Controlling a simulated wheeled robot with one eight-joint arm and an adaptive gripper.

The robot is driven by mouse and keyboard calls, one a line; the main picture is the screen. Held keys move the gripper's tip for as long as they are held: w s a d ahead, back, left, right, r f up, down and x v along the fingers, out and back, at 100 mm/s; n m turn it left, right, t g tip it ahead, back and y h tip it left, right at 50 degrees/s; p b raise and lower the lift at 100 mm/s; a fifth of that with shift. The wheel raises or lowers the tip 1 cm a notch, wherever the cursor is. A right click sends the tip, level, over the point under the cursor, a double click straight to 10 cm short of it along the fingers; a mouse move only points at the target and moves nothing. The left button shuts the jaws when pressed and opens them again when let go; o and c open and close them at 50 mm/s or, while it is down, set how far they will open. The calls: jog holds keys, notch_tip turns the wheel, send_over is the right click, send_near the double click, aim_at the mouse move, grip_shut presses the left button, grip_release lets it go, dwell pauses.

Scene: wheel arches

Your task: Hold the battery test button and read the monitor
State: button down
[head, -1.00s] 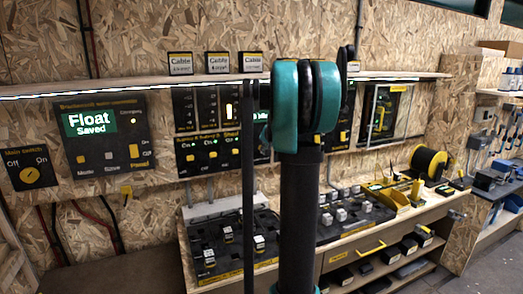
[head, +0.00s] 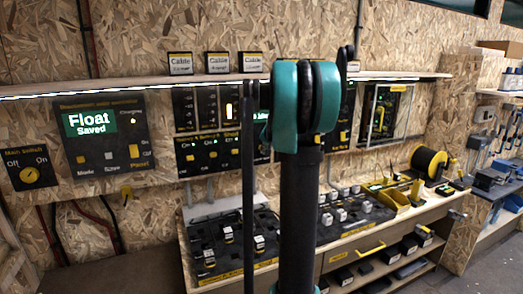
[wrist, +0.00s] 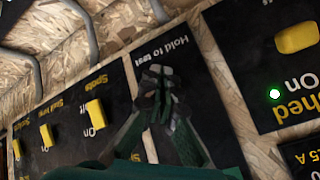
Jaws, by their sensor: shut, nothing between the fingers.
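The monitor (head: 102,137) is a black panel on the wall at the left in the head view. Its green screen (head: 90,122) reads "Float" and "Saved". In the wrist view, a black panel marked "Hold to test" (wrist: 178,45) lies under my gripper (wrist: 155,75). My gripper is shut and empty, its fingertips together over this panel below the label. The test button itself is hidden by the fingers, and I cannot tell whether they touch it. In the head view my own arm blocks the gripper from sight.
Yellow switches (wrist: 95,113) stand on panels at the left of the wrist view. Another panel with a yellow switch (wrist: 296,38) and a lit green lamp (wrist: 275,94) is at the right. A shelf (head: 200,79) runs above the wall panels, with a workbench (head: 350,244) below.

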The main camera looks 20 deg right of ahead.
jog(key=shift+w, duration=0.4)
jog(key=shift+w, duration=0.45)
dwell(0.6)
jog(key=shift+s, duration=0.1)
dwell(2.1)
jog(key=shift+s, duration=0.8)
jog(key=shift+s, duration=0.1)
jog(key=s, duration=0.4)
jog(key=shift+s+d, duration=0.1)
jog(key=shift+s, duration=0.3)
